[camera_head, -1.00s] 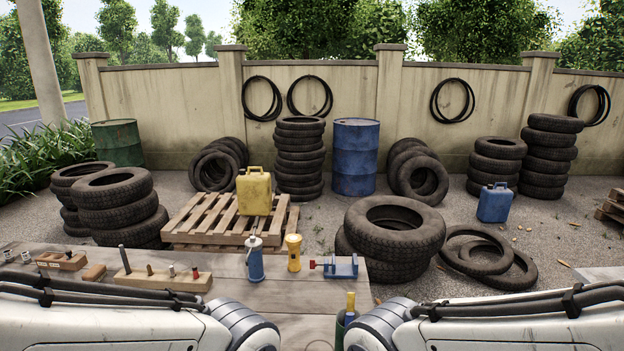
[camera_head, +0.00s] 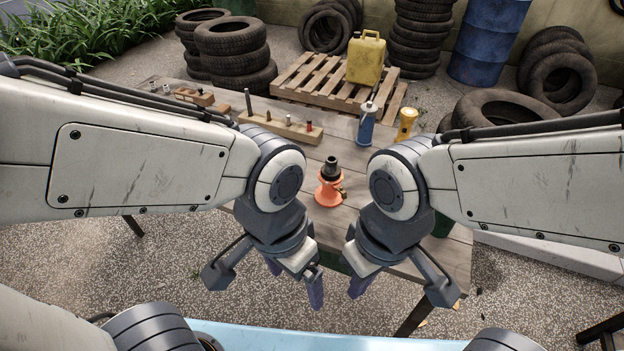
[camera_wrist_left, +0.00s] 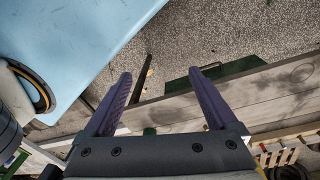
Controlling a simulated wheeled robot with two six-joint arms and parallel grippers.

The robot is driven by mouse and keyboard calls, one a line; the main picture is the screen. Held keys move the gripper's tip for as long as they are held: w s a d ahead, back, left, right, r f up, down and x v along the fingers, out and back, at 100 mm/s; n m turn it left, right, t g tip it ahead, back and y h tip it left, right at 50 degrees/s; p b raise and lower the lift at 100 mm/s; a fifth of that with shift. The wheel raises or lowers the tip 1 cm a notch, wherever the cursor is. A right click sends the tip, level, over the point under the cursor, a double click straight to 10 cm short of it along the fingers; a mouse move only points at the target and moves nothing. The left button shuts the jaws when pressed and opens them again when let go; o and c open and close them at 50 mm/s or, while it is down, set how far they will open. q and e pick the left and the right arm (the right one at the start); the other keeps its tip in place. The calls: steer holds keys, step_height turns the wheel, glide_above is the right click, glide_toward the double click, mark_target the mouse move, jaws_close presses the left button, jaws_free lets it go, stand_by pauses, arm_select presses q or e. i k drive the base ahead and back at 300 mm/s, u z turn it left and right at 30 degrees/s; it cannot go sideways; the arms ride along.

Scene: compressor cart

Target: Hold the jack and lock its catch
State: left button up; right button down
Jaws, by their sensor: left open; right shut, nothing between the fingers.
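The orange jack (camera_head: 326,194) with a dark top stands upright on the wooden table, between my two forearms in the head view. A small brass-coloured part, perhaps its catch, shows on its right side, too small to read. My left gripper (camera_head: 295,281) hangs in front of the table's near edge, nearer me than the jack. It is open and empty; its spread fingers also show in the left wrist view (camera_wrist_left: 159,76). My right gripper (camera_head: 357,286) is beside it on the right, shut and empty. Neither gripper touches the jack. The jack is not visible in the left wrist view.
A pallet with a yellow canister (camera_head: 365,57) and tyres lie beyond. The tabletop around the jack looks clear.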

mark_target(343, 193)
steer(key=u, duration=0.55)
steer(key=k, duration=1.25)
steer(key=u, duration=0.75)
steer(key=i, duration=1.55)
steer(key=z, duration=1.2)
steer(key=i, duration=0.75)
steer(key=z, duration=0.7)
